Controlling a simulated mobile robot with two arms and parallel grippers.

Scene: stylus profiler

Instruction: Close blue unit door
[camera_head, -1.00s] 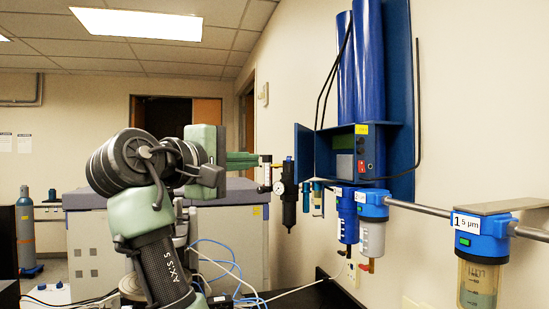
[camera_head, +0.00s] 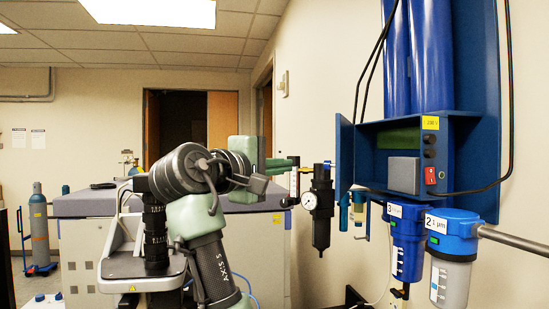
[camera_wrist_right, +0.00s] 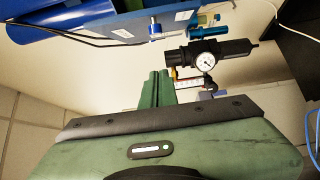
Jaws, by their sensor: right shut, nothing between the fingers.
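The blue unit (camera_head: 452,150) is mounted on the right wall. Its door (camera_head: 345,158) is a blue panel standing open at the unit's left side, seen nearly edge-on. The front compartment is exposed, with a grey block and a red switch inside. My right gripper (camera_head: 284,163) is shut and empty, its green fingers pointing right toward the door from the left, apart from it. In the right wrist view the shut fingers (camera_wrist_right: 158,88) show below the blue unit (camera_wrist_right: 130,20). My left gripper is not in view.
A black regulator with a gauge (camera_head: 321,205) hangs just right of and below my right fingers. Filter housings (camera_head: 406,230) and a pipe (camera_head: 512,240) run beneath the unit. A large grey cabinet (camera_head: 85,250) stands behind my arm.

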